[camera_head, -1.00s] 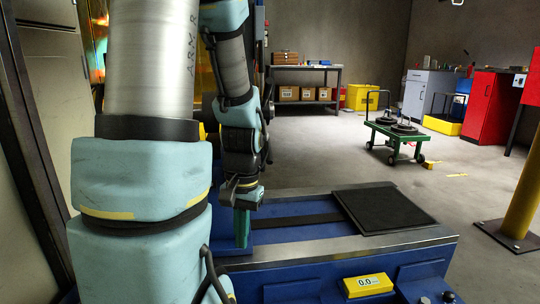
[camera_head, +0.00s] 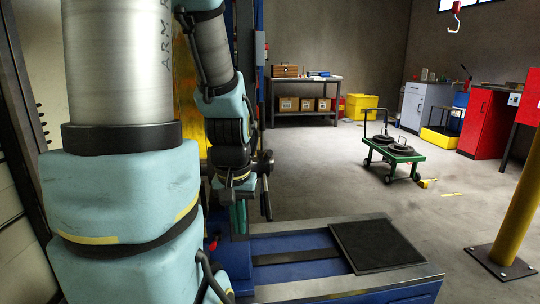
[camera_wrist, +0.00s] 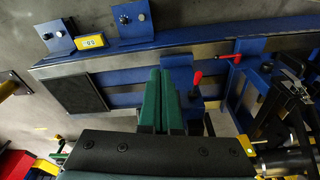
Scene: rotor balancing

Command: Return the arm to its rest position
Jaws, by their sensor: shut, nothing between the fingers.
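My gripper (camera_head: 238,220) hangs from my arm at the left of the blue machine bed (camera_head: 290,243) in the head view, fingers pointing down. Its two green fingers (camera_wrist: 163,98) lie together in the wrist view, shut and empty. The fingertips appear above the bed; their exact height is unclear. My large upper arm fills the left of the head view and hides part of the machine.
A black pad (camera_head: 376,244) lies on the bed's right end. Red-handled levers (camera_wrist: 197,77) stand near my fingers in the wrist view. A green cart (camera_head: 394,153) with dark discs stands on open floor. A yellow post (camera_head: 520,205) is at the right.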

